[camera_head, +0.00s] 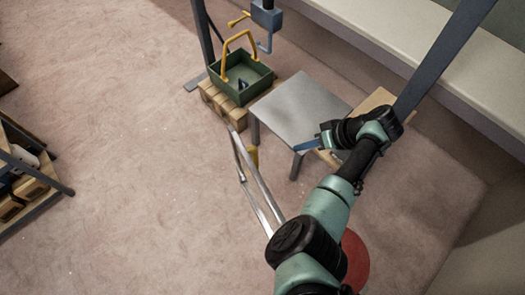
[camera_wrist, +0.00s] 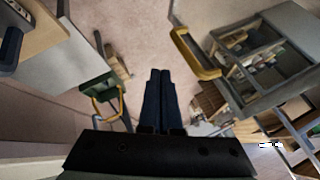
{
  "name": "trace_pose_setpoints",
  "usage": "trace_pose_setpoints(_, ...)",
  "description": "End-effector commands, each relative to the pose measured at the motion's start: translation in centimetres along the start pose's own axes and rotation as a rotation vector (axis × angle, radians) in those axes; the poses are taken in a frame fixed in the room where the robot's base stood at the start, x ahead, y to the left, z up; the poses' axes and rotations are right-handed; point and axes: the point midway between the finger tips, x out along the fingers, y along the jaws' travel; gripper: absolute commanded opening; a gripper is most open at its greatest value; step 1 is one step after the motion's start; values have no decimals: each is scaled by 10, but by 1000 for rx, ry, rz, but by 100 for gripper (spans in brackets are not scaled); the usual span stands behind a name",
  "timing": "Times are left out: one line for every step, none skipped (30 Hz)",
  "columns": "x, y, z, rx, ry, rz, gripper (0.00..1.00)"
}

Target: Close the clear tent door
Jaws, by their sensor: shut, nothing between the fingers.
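The clear tent door shows in the head view as a thin, pale metal frame (camera_head: 262,190) standing left of my arm, seen steeply from above. A yellow handle (camera_head: 253,156) shows beside its far part. In the wrist view, a grey-framed see-through panel (camera_wrist: 262,97) is at the right, with a yellow handle (camera_wrist: 195,54) on its near side. My gripper (camera_head: 296,148) is over the edge of the grey table, to the right of the handle and apart from it. Its blue fingers (camera_wrist: 160,75) are together and empty. My arm hides part of the door's near end.
A grey metal table (camera_head: 300,105) stands below and beyond my gripper. A green toolbox (camera_head: 240,88) sits on a wooden pallet (camera_head: 222,106) behind it. Shelving (camera_head: 40,185) stands at far left, a pale bench (camera_head: 440,65) at upper right. The floor at left is clear.

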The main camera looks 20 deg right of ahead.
Motion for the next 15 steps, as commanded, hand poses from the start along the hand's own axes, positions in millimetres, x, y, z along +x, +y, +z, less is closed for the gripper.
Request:
trace_pose_setpoints(5,0,0,0,-1,-3,0)
trace_pose_setpoints(8,0,0,0,-1,-3,0)
trace_pose_setpoints(14,0,0,0,-2,-3,0)
trace_pose_setpoints(19,0,0,0,-2,-2,0)
trace_pose_setpoints(24,-1,0,-1,-2,-3,0)
trace_pose_setpoints(32,0,0,0,-1,-3,0)
trace_pose_setpoints(39,0,0,0,-1,-3,0)
trace_pose_setpoints(46,0,0,0,-1,-3,0)
trace_pose_setpoints(55,0,0,-1,-2,-3,0)
trace_pose_setpoints(61,0,1,-1,-2,-2,0)
trace_pose_setpoints(68,0,0,-1,-1,-2,0)
trace_pose_setpoints(76,0,0,-1,-1,-2,0)
trace_pose_setpoints(82,1,0,-1,-1,-2,0)
trace_pose_setpoints(88,1,1,-1,0,0,0)
trace_pose_setpoints(96,1,1,-1,-1,-1,0)
